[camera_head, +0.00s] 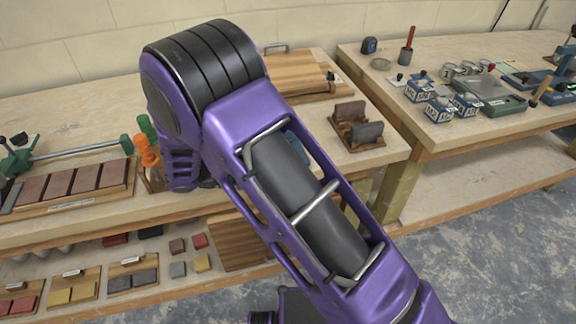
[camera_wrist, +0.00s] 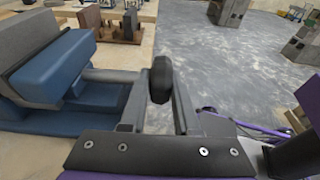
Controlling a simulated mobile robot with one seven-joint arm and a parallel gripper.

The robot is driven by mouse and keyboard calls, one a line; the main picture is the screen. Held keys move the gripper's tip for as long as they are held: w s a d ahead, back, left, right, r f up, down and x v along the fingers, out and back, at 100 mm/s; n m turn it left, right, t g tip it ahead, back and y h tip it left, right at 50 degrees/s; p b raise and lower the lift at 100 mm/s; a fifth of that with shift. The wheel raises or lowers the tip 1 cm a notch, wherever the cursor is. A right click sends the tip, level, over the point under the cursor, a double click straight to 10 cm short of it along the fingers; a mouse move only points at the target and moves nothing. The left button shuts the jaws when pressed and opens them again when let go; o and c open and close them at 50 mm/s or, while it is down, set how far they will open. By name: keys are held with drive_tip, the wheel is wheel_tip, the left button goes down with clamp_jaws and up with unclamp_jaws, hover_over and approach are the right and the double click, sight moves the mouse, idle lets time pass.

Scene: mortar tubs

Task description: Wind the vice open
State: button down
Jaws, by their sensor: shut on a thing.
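The blue vice (camera_wrist: 58,68) fills the left of the wrist view, with a grey block or jaw (camera_wrist: 35,35) against it. A grey screw or shaft runs from it to the right towards a dark rounded handle end (camera_wrist: 161,78). My gripper (camera_wrist: 160,92) has one finger on each side of this handle end and is shut on it. How wide the vice jaws stand apart cannot be told. In the head view only a small bit of blue (camera_head: 297,150) shows behind my purple arm; my gripper is hidden there.
A wooden stand with dark blocks (camera_head: 358,128) sits at the bench's right end. A second bench (camera_head: 455,130) holds blue tubs and a scale.

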drive_tip(key=shift+w+a+t+h, duration=0.15)
drive_tip(key=shift+t+h, duration=0.15)
drive_tip(key=shift+h, duration=0.6)
drive_tip(key=c, duration=0.7)
unclamp_jaws()
drive_tip(key=shift+w+f, duration=0.1)
drive_tip(key=shift+o, duration=0.2)
drive_tip(key=f+v, duration=0.1)
drive_tip(key=v, duration=1.6)
drive_tip(key=shift+r, duration=0.3)
drive_tip(key=shift+a, duration=0.1)
